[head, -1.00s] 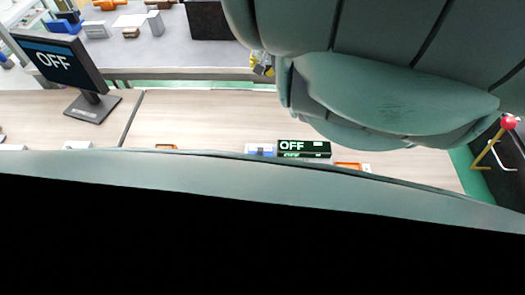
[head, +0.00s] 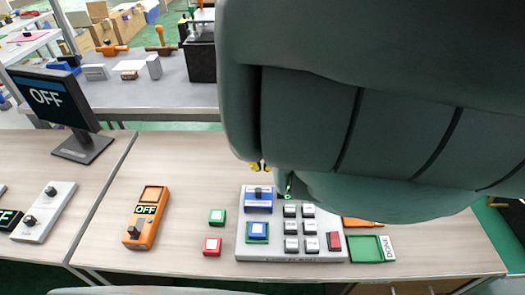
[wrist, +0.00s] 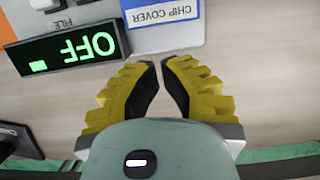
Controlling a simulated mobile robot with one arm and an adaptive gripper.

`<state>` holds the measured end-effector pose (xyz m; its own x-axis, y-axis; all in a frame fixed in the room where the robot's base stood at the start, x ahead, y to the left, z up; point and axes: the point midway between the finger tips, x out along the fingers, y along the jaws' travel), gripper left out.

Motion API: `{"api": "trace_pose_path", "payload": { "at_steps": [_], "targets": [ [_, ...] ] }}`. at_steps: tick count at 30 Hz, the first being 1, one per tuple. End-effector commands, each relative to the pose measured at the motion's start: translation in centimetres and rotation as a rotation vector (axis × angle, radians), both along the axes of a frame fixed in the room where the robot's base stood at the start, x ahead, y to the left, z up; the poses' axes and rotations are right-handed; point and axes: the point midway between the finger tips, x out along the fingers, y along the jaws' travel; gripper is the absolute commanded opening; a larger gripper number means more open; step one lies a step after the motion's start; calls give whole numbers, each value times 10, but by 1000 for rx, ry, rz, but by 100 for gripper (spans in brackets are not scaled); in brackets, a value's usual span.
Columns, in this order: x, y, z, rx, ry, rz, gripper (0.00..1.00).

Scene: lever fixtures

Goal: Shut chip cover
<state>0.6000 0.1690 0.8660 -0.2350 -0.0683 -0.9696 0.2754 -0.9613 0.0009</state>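The chip cover (head: 257,206) is a blue part with a white label, at the back left of a grey panel (head: 242,247) in the head view. Its label reads CHIP COVER, upside down, at the top of the wrist view (wrist: 163,13). I cannot tell how far its lid stands open. My gripper (wrist: 158,66) has yellow fingers with black pads; a narrow empty gap shows between the tips. In the wrist view the tips are just below the label, apart from it. In the head view the yellow tips (head: 260,167) show behind the cover, and my arm hides the rest.
A black display reading OFF (wrist: 68,50) stands left of the cover in the wrist view. Green (head: 217,216) and red (head: 212,245) buttons and an orange device (head: 147,217) stand left.

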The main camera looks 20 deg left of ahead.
Motion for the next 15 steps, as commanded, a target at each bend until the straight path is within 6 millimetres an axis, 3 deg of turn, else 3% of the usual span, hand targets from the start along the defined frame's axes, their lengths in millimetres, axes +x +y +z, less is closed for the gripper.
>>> {"api": "trace_pose_path", "payload": {
  "at_steps": [1, 3, 15],
  "targets": [
    [-4, 0, -15, -1, 1, 3, 0],
    [-10, -3, -5, 0, 3, 0, 0],
    [-38, -11, -8, -1, 2, 0, 0]
  ]
}}
